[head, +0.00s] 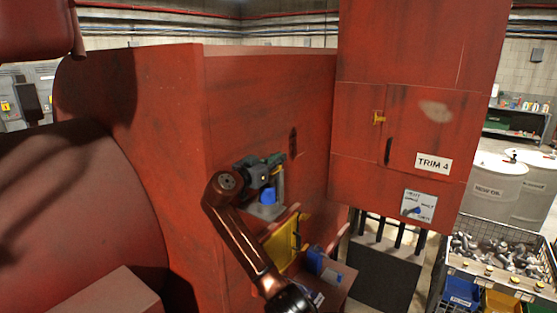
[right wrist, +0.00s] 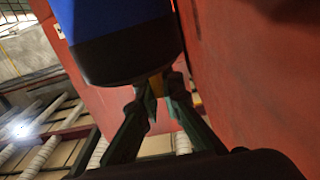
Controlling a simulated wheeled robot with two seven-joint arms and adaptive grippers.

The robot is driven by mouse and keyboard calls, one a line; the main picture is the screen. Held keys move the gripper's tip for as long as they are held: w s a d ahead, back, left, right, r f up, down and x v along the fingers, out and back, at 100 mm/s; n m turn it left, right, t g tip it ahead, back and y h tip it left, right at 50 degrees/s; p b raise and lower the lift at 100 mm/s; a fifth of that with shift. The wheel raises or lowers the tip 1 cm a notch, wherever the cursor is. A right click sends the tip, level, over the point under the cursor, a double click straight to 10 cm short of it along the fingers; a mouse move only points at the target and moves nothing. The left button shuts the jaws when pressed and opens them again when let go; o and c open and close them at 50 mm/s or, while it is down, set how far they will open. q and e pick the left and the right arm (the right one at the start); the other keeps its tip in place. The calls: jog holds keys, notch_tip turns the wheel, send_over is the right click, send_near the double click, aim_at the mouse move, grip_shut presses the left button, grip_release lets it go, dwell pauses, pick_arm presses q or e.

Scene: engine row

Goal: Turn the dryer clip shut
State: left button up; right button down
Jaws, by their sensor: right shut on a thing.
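My right gripper (head: 274,166) is up against the red machine side, just above a blue cylinder (head: 267,196). In the right wrist view the fingers of this gripper (right wrist: 160,88) are closed around a small yellow piece (right wrist: 155,84), which looks like the dryer clip. Most of the clip is hidden by the fingers and by the blue cylinder with its black end (right wrist: 118,40). I cannot tell the clip's turn angle. My left gripper is not in view.
An open yellow-faced door (head: 280,246) stands below the gripper. The red TRIM 4 cabinet (head: 400,70), with a yellow latch (head: 378,118) and a switch plate (head: 419,206), is to the right. A bin of metal parts (head: 500,257) stands at the lower right.

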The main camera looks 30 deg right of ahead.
jog(key=c, duration=2.1)
grip_release()
jog(key=shift+a, duration=0.1)
jog(key=v, duration=1.1)
jog(key=shift+a, duration=0.4)
jog(key=shift+s, duration=0.1)
